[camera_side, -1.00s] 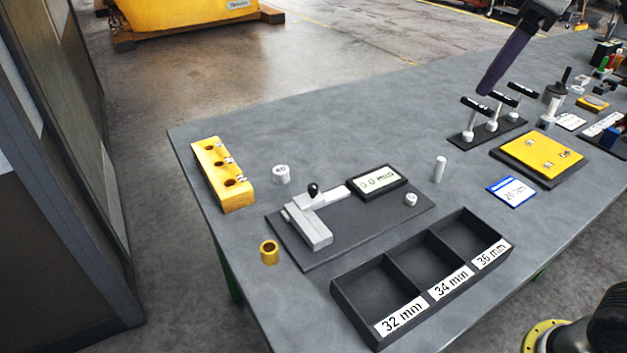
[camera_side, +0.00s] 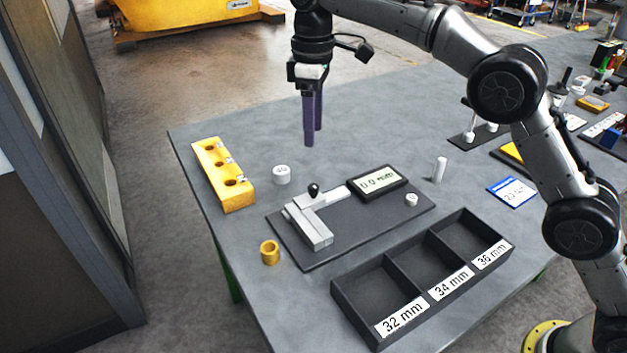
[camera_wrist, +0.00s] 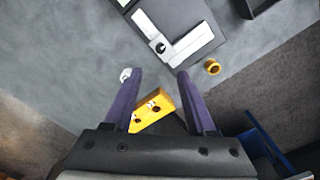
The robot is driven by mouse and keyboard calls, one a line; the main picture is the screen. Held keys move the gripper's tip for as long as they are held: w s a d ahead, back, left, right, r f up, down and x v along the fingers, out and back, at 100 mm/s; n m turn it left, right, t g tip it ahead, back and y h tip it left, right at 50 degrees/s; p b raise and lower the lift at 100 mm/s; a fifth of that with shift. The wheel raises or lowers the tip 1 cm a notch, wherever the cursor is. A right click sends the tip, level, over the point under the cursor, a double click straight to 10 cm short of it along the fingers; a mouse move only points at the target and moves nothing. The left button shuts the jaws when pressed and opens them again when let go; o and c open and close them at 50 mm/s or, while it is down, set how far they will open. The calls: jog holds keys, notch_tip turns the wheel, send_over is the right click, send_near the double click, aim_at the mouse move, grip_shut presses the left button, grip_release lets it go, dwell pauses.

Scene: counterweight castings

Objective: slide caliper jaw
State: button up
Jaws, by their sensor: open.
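The caliper (camera_side: 312,222) lies on a dark base plate (camera_side: 385,228), with a light grey jaw and bar and a black knob (camera_side: 313,189) on the sliding part. Its jaws look closed together. Its display (camera_side: 379,181) seems to read 0.0 mm. My gripper (camera_side: 313,132) points down above the table, behind and above the caliper, with purple fingers apart and nothing between them. In the wrist view the caliper (camera_wrist: 185,48) and its knob (camera_wrist: 160,47) show beyond the fingertips of my gripper (camera_wrist: 160,73).
A yellow block with holes (camera_side: 222,175), a white cylinder (camera_side: 281,174) and a brass ring (camera_side: 269,252) stand around the plate. A three-compartment tray (camera_side: 345,300) labelled 32, 34 and 36 mm is in front. A pin (camera_side: 439,170) and blue-edged card (camera_side: 512,192) are at right.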

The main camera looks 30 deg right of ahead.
aim_at(314, 185)
notch_tip(314, 185, down, 13)
jog(key=shift+f, duration=0.2)
dwell(0.4)
grip_shut()
dwell(1.3)
